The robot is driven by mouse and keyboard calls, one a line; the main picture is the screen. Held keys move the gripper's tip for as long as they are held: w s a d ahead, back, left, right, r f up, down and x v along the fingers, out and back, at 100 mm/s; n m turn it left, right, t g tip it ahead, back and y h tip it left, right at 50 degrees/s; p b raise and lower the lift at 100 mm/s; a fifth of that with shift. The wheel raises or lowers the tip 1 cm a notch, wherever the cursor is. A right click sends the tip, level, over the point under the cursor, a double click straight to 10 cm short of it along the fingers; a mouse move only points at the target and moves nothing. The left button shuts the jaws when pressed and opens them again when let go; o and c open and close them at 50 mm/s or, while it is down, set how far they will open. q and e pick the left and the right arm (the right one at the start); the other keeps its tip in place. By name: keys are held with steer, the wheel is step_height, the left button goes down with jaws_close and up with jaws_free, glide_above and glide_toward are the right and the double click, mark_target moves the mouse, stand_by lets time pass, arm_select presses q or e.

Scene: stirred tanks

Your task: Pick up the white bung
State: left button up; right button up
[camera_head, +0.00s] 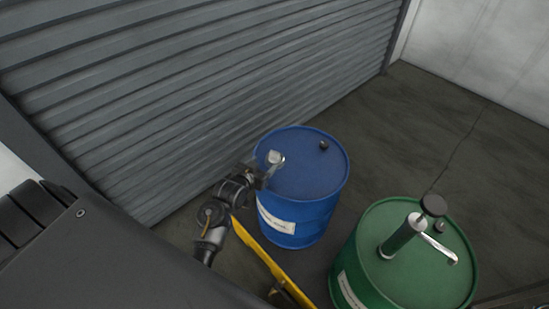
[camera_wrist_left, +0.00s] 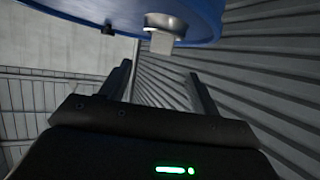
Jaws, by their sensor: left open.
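The white bung (camera_head: 275,157) sits on the top of the blue drum (camera_head: 312,178), near its left rim. In the left wrist view, which looks upside down, the bung (camera_wrist_left: 162,42) shows as a pale block on a wider round metal collar, below the blue drum top (camera_wrist_left: 215,12). My left gripper (camera_head: 263,172) is at the drum's left rim, close to the bung. In the left wrist view its two fingers (camera_wrist_left: 160,82) are spread apart with nothing between them, and the bung appears just beyond the tips. My right gripper is not in view.
A small black cap (camera_head: 324,145) is on the blue drum's far side. A green drum (camera_head: 433,262) with a hand pump (camera_head: 402,237) stands at right. A yellow bar (camera_head: 265,255) runs in front of the drums. A grey roller shutter (camera_head: 200,80) rises behind my left arm.

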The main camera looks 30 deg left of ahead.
mark_target(274, 155)
arm_select(q)
steer(key=x, duration=0.4)
steer(key=shift+f+p+x, duration=0.2)
steer(key=shift+p+x, duration=0.15)
steer(key=shift+x, duration=2)
steer(key=shift+w+a+f, duration=0.1)
steer(key=shift+w+f, duration=0.05)
steer(key=c, duration=1.1)
steer(key=shift+o, duration=0.2)
